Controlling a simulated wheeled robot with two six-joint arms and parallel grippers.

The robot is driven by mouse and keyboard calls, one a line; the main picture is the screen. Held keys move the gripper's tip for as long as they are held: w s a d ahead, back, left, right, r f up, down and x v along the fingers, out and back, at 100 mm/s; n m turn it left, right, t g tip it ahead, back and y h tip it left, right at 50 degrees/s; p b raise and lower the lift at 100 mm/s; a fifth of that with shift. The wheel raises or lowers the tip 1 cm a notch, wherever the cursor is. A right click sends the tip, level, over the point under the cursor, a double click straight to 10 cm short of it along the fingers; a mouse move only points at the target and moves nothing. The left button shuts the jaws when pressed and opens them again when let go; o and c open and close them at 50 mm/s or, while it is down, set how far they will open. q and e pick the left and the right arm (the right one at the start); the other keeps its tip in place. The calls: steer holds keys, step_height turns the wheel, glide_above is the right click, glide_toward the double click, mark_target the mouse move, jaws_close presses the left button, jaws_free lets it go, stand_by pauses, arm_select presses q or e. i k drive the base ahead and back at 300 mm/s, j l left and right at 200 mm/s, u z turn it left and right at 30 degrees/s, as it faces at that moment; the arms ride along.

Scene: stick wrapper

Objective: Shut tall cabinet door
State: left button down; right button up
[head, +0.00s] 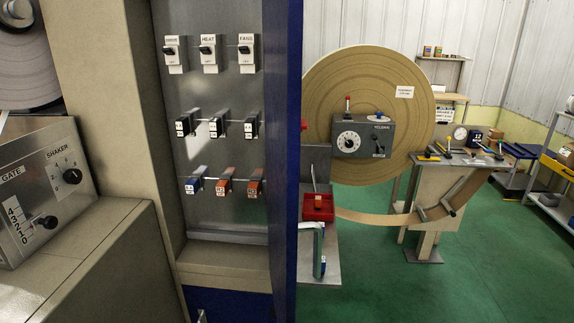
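The tall cabinet (155,110) is beige and stands left of centre in the head view. Its front is open, showing a grey metal panel (215,90) with rows of switches. A tall dark blue door (284,150) stands at the right side of the opening. It is swung out towards me and seen nearly edge-on, so its outer face and any handle are hidden. Neither of my grippers shows in this view.
A control box with dials (45,190) sits on a beige ledge at the left. A lower blue panel (235,306) is under the opening. Green floor (500,270) is clear at the right.

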mark_target(282, 20)
steer(key=i+l+u, duration=0.15)
steer(key=l+u, duration=0.15)
steer(key=i+l+u, duration=0.1)
steer(key=l+u, duration=0.5)
steer(key=l, duration=0.2)
steer(key=j+u, duration=0.1)
steer(key=j, duration=0.35)
